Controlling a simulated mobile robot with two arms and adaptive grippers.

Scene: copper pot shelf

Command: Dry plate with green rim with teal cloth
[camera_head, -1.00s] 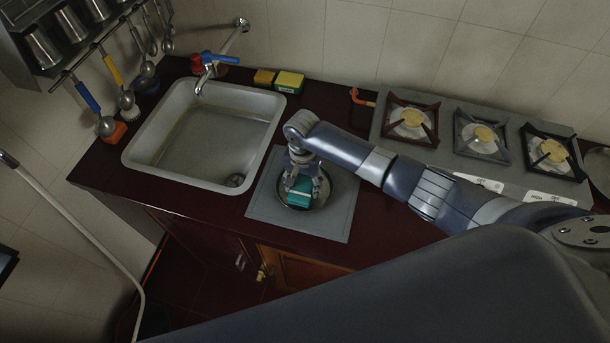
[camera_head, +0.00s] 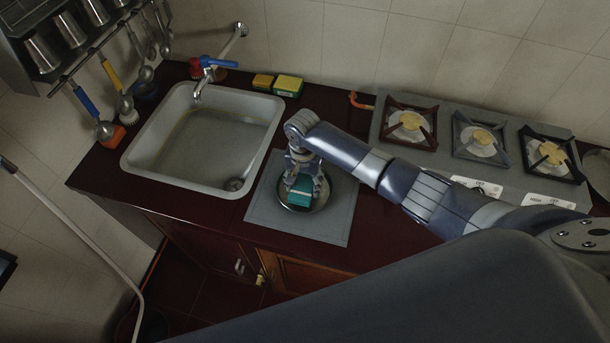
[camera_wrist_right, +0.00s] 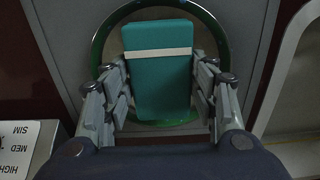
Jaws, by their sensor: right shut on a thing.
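The plate with the green rim (camera_wrist_right: 216,29) lies on a grey mat (camera_head: 338,222) on the counter, right of the sink. The teal cloth (camera_head: 301,199) is a folded block with a pale band; it also shows in the right wrist view (camera_wrist_right: 158,82). My right gripper (camera_head: 300,187) points down over the plate and is shut on the teal cloth, with its fingers on both sides of it. The cloth is over the plate; I cannot tell how firmly it touches. Cloth and fingers hide much of the plate. My left gripper is not in view.
The sink (camera_head: 152,174) with a faucet (camera_head: 212,68) is on the left. Two sponges (camera_head: 288,86) stand by the wall. A stove (camera_head: 446,160) with burners is on the right, close to my right arm. Utensils hang at the upper left.

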